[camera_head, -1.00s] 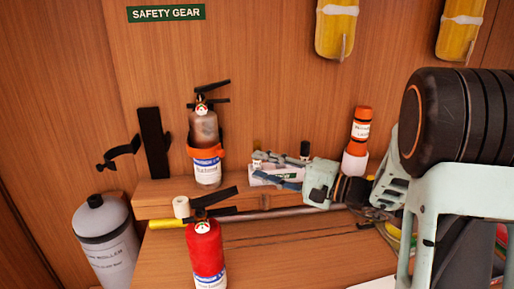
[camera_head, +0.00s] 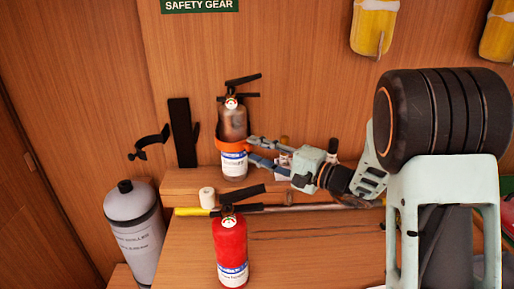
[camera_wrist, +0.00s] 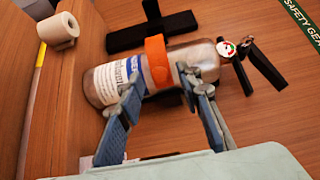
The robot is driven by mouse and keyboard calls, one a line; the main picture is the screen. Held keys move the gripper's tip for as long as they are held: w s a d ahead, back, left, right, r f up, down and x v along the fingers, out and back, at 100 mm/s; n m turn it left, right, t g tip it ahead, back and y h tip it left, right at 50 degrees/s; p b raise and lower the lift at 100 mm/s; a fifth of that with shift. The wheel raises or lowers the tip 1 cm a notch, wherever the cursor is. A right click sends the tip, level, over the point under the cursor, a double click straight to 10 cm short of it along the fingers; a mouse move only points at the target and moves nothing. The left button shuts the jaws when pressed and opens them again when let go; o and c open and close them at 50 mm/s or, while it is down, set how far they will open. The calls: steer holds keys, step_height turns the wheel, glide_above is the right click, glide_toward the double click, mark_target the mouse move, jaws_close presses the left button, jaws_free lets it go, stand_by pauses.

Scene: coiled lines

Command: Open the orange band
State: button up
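The orange band (camera_head: 232,146) is a strap around the middle of a brownish-grey fire extinguisher (camera_head: 233,122), which stands upright on the wooden shelf. The band looks closed around it. In the wrist view the band (camera_wrist: 157,60) crosses the bottle (camera_wrist: 110,80) next to its white label. My gripper (camera_head: 250,150) is just right of the band. Its blue-grey fingers are spread; in the wrist view the gripper (camera_wrist: 158,80) has one fingertip on each side of the band. I cannot tell whether the fingertips touch the bottle. The band's far side is hidden.
A red extinguisher (camera_head: 230,248) stands in front, below the shelf. A white roll (camera_head: 207,198) and a yellow-ended pole (camera_head: 300,206) lie near the shelf front. A black bracket (camera_head: 182,132) and an empty open black band (camera_head: 150,142) are left. A grey cylinder (camera_head: 135,225) stands lower left.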

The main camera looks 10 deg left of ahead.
steer(key=shift+w+a, duration=0.1)
steer(key=shift+a, duration=0.15)
jaws_close()
stand_by(0.3)
